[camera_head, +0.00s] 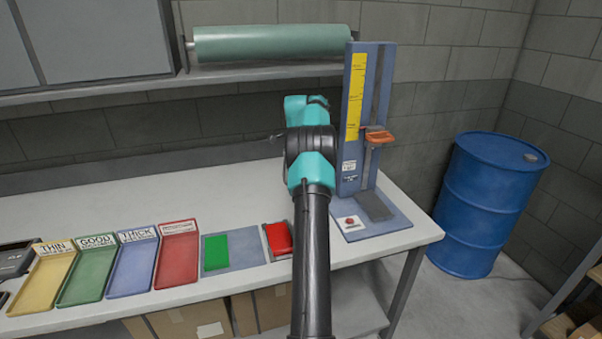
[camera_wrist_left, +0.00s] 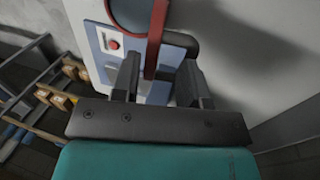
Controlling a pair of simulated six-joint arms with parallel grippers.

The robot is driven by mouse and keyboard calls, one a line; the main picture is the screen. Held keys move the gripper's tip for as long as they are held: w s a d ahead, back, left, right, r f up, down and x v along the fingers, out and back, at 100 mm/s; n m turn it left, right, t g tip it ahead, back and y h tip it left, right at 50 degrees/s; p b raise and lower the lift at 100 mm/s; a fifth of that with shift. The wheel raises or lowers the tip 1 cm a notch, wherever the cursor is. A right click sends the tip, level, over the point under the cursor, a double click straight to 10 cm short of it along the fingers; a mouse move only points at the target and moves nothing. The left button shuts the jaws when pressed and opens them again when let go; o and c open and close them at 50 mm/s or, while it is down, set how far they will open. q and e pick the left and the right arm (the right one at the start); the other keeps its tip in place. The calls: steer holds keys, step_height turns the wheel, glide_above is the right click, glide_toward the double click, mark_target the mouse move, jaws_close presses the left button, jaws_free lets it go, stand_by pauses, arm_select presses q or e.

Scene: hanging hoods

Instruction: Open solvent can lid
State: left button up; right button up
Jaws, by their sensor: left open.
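I cannot make out a solvent can or its lid in either view. My left gripper (camera_wrist_left: 158,66) is open, with its two dark fingers apart in the left wrist view. A red upright strip (camera_wrist_left: 155,38) shows between the fingers, joined to a dark round part at the top edge; I cannot tell whether the fingers touch it. In the head view one teal and black arm reaches over the bench, and its jaws are hidden behind its wrist. My right gripper is not in view.
A blue upright stand (camera_head: 351,120) with an orange slider (camera_head: 378,136) stands right of the arm on the white bench (camera_head: 150,212). Colored trays (camera_head: 93,275) and a red block (camera_head: 278,238) lie to the left. A blue drum (camera_head: 487,205) stands on the floor at right.

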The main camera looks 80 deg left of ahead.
arm_select(q)
steer(key=s+d+r, duration=0.1)
steer(key=d, duration=1)
steer(key=shift+s+d, duration=0.3)
steer(key=shift+d, duration=0.1)
steer(key=shift+c, duration=0.3)
